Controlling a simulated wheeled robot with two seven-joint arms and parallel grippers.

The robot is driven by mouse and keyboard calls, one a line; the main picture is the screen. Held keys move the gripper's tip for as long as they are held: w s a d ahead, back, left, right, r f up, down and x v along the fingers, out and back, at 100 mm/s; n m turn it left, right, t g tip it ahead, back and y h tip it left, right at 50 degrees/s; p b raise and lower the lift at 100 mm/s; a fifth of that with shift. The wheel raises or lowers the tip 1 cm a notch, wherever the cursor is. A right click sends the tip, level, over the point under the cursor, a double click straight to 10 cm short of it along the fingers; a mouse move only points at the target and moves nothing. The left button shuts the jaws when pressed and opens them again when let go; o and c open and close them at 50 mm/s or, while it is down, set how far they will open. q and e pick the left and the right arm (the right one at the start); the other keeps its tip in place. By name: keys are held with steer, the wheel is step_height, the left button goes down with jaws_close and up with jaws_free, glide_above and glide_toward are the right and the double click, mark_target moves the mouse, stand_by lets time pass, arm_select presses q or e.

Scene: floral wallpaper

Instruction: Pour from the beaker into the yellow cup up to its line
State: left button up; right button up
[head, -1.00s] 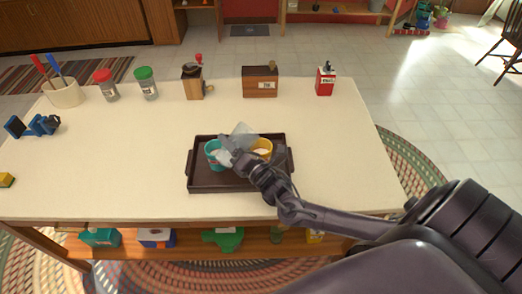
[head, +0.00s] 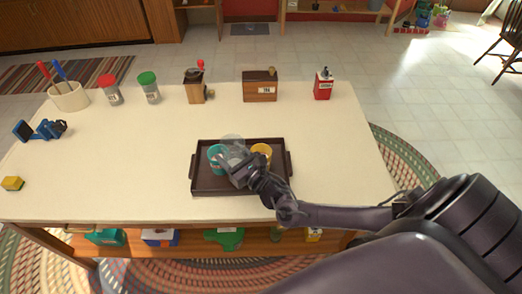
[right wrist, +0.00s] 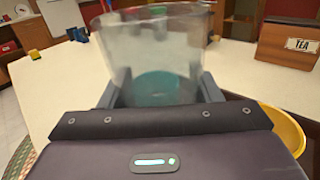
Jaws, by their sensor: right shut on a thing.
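The clear beaker (head: 232,141) is held by my right gripper (head: 238,172) above the tray, close to upright. In the right wrist view the beaker (right wrist: 155,45) stands between the fingers, with teal showing through it; I cannot tell how much liquid it holds. The yellow cup (head: 262,149) stands on the dark tray (head: 205,186), just right of the beaker, partly hidden by my gripper. Its rim also shows at the lower right of the right wrist view (right wrist: 290,128). Its line and fill level cannot be made out. My left gripper is not in view.
A teal cup (head: 214,153) stands on the tray, left of the beaker. Two shakers, a grinder (head: 196,88), a wooden tea box (head: 260,88) and a red tin (head: 323,86) line the back edge.

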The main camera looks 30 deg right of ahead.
mark_target(226, 140)
steer(key=shift+r, duration=0.1)
step_height(226, 140, up, 5)
steer(key=p, duration=0.5)
stand_by(0.5)
